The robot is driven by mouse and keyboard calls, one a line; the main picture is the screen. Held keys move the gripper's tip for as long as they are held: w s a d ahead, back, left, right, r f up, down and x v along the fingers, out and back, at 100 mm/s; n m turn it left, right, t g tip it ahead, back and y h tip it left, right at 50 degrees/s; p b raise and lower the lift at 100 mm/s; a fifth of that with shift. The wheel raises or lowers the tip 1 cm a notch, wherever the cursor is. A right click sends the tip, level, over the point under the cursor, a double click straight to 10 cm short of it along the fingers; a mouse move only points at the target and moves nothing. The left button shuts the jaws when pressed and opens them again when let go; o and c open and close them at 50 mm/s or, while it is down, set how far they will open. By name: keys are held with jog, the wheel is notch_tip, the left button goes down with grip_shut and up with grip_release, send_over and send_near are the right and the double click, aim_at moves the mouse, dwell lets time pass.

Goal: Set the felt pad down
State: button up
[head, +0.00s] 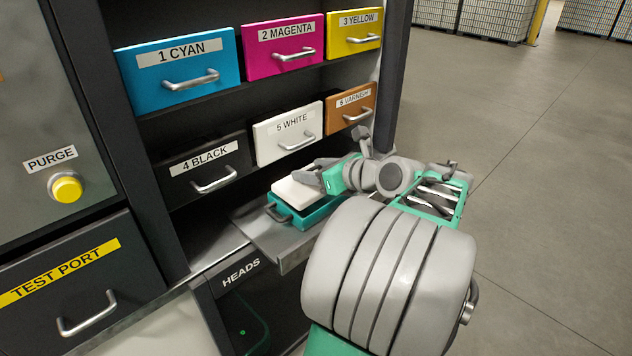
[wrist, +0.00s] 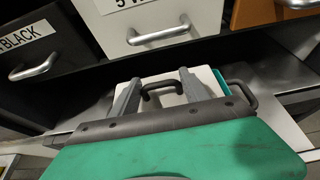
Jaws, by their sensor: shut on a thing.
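The felt pad (head: 294,192) is a white slab with a dark handle (wrist: 162,87), seen in the wrist view between my two grey fingers. My gripper (head: 312,175) is shut on the pad by this handle, and also shows in the wrist view (wrist: 158,90). The pad lies flat over a teal tray (head: 302,215), which has its own dark handle. The tray sits on a grey metal shelf (head: 262,235) jutting from the cabinet. The pad looks slightly offset from the tray, whose teal edge shows beside it. I cannot tell whether pad and tray touch.
Drawers labelled black (head: 205,168), white (head: 288,134) and varnish (head: 350,108) sit just above and behind the shelf, with protruding handles. A dark heads compartment (head: 245,310) lies below. Open floor (head: 540,180) is to the right.

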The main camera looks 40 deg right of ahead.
jog(key=f, duration=0.1)
jog(key=d+f, duration=0.1)
jog(key=f, duration=0.1)
jog(key=shift+w+d+f, duration=0.15)
jog(key=shift+w+f, duration=0.2)
jog(key=shift+f, duration=0.45)
jog(key=shift+f, duration=0.1)
jog(key=o, duration=1.4)
jog(key=v, duration=1.2)
